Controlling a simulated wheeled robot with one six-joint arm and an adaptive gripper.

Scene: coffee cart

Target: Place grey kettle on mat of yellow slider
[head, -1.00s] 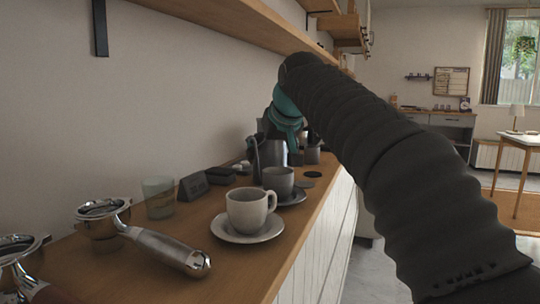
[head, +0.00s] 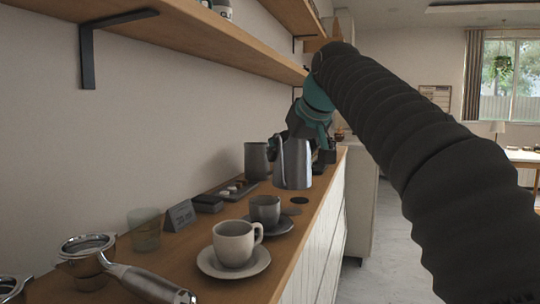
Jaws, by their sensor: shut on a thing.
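The grey kettle (head: 297,166) is upright, out over the right side of the wooden counter, behind the small round mats. My gripper (head: 297,137) is shut on it, on the handle side; the fingers are mostly hidden by the wrist and kettle. A black round mat (head: 299,200) lies on the counter just in front of the kettle in the picture. I cannot make out a yellow slider; a dark tray (head: 222,195) with several small pale pieces lies left of the kettle.
A second grey vessel (head: 256,161) stands left of the kettle. A dark cup (head: 265,209) and a light cup (head: 234,243) stand on saucers nearer me. A glass (head: 144,230), small sign (head: 180,215), dark box (head: 207,203) and portafilter (head: 130,272) line the left. Shelves (head: 215,45) hang above.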

